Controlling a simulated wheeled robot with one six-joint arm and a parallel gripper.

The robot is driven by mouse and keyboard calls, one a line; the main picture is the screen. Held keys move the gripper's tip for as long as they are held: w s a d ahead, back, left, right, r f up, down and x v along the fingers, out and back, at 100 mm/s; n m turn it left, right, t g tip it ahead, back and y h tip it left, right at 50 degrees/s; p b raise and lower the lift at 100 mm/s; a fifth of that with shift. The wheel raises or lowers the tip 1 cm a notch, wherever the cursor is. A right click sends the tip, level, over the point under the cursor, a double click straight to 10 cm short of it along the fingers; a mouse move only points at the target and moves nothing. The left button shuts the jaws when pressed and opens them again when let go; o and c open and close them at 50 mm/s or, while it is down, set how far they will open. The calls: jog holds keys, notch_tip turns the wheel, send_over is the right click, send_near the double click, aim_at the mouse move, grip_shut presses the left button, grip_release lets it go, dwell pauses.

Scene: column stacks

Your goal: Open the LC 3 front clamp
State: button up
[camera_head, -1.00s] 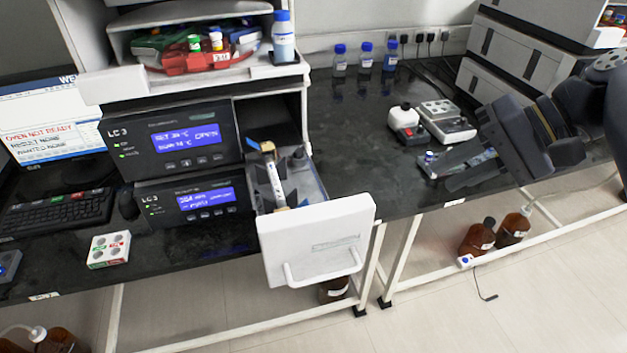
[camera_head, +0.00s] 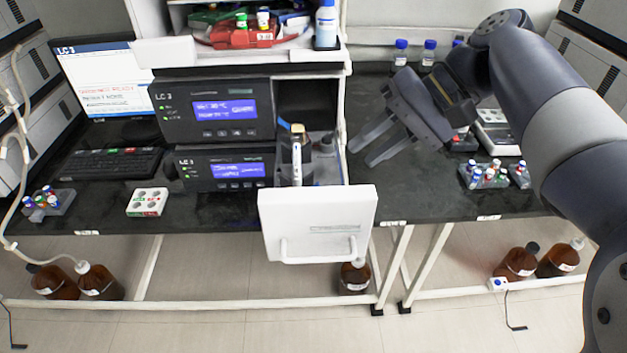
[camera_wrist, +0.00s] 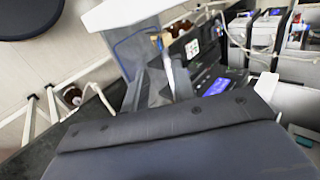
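The LC 3 stack (camera_head: 215,140) has its side drawer (camera_head: 317,222) pulled out, showing a white front with a handle. A slim silver column (camera_head: 296,160) with a tan and dark top end stands in the drawer. Dark clamp parts lie around it, but the front clamp is too small and partly hidden to tell its state. My gripper (camera_head: 360,157) is right of the drawer, above the bench, fingers apart and empty. In the wrist view, the drawer (camera_wrist: 118,14) lies beyond my fingers (camera_wrist: 155,88), and the blue LC 3 display (camera_wrist: 217,87) shows to the right.
A vial rack (camera_head: 489,176) stands on the right bench under my arm. A white block with round wells (camera_head: 147,202) and another vial rack (camera_head: 47,204) sit on the left. Blue-capped bottles (camera_head: 400,54) stand at the back. Brown bottles (camera_head: 517,262) are below.

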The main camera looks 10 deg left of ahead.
jog(key=b+x, duration=0.1)
jog(key=x, duration=0.8)
jog(key=shift+s+a+f, duration=0.15)
jog(key=shift+a+f, duration=0.1)
jog(key=shift+f, duration=0.05)
jog(key=shift+c, duration=0.6)
grip_shut()
